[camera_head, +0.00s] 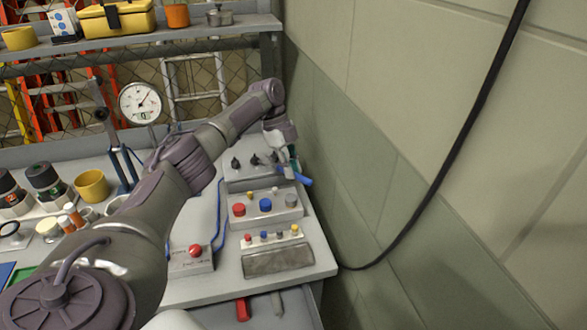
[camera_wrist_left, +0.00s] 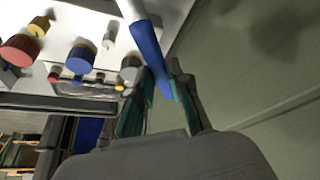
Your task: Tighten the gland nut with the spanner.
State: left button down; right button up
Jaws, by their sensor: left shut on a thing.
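My left gripper (camera_head: 290,160) is at the back right end of the bench, by the wall. It is shut on a blue handle, which I take to be the spanner (camera_head: 304,179). In the left wrist view the spanner (camera_wrist_left: 147,50) runs up from between the teal fingertips of the gripper (camera_wrist_left: 160,92), its pale upper part leaving the picture at the top. Its working end is not clearly visible. Several small dark fittings (camera_head: 255,160) stand on the grey block beside the gripper; I cannot tell which is the gland nut. My right gripper is not in view.
A box with red, blue and grey knobs (camera_head: 266,207) stands just in front of the gripper, with a row of smaller knobs and a grey tray (camera_head: 278,261) nearer. A red-button box (camera_head: 193,256) is left. The wall (camera_head: 365,190) is close on the right.

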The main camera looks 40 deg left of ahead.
aim_at(280, 166)
pick_arm(q)
jog(key=shift+a+b, duration=0.35)
jog(key=shift+a, duration=0.65)
jog(key=shift+a+b, duration=0.5)
jog(key=shift+b, duration=0.2)
jog(key=shift+a+r+b, duration=0.15)
jog(key=shift+a+b, duration=0.2)
jog(key=shift+a, duration=0.1)
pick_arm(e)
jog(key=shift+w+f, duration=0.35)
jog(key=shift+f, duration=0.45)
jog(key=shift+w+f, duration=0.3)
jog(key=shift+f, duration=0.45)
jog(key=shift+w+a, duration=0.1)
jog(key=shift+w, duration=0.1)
pick_arm(q)
jog(key=shift+p, duration=0.4)
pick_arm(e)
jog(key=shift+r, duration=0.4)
pick_arm(q)
jog(key=shift+f+b, duration=0.6)
jog(key=shift+f, duration=0.5)
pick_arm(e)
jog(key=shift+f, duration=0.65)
